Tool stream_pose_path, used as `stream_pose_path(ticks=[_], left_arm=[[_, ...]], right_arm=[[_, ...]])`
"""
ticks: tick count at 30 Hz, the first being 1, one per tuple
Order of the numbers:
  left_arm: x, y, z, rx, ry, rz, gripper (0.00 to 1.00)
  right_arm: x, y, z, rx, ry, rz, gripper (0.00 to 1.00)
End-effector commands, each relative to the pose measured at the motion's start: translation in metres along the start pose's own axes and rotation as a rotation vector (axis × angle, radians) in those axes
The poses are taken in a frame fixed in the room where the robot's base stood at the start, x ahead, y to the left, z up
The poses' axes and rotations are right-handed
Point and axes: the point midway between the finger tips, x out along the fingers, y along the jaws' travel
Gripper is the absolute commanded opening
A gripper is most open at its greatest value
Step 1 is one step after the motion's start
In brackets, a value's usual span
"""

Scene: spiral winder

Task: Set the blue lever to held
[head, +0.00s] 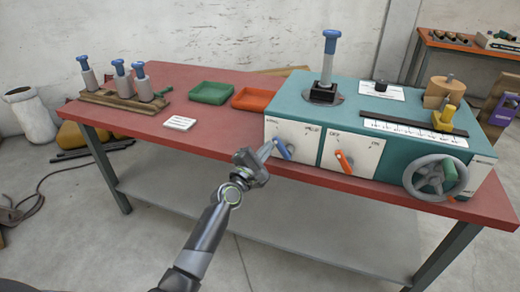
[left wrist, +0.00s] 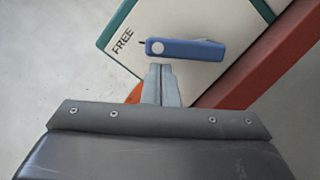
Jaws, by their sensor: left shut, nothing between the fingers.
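The blue lever (head: 284,151) is on the left white panel (head: 301,161) on the front of the teal machine. In the left wrist view the lever (left wrist: 190,49) lies slanted across the panel. Its end with a pale round spot and a small dark pointer is nearest the printed word FREE (left wrist: 122,42). My left gripper (head: 267,149) is shut and empty, right beside the lever. In the left wrist view its fingertips (left wrist: 160,68) are just below the round-spot end; I cannot tell whether they touch it. My right gripper is not in view.
An orange lever (head: 344,161) is on the neighbouring panel. A grey handwheel (head: 408,180) sticks out at the machine's front right. Green (head: 211,93) and orange-red (head: 253,98) trays and a bobbin rack (head: 105,97) are on the red table (head: 220,132). The space before the table is clear.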

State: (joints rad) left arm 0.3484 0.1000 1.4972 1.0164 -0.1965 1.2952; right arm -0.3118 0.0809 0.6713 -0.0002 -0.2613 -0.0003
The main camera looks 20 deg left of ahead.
Motion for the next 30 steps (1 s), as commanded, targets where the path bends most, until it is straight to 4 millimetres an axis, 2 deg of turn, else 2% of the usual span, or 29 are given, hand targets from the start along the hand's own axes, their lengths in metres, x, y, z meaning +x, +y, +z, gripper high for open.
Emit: stream_pose_path(ticks=[20,30], left_arm=[[0.0007,0.0018,0.0038,0.049,0.001,-0.012,0.0],[0.0014,0.0029,0.0065,0.099,0.0,-0.026,0.0]], right_arm=[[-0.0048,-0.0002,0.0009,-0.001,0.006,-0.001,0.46],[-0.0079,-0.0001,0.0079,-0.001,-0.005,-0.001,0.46]])
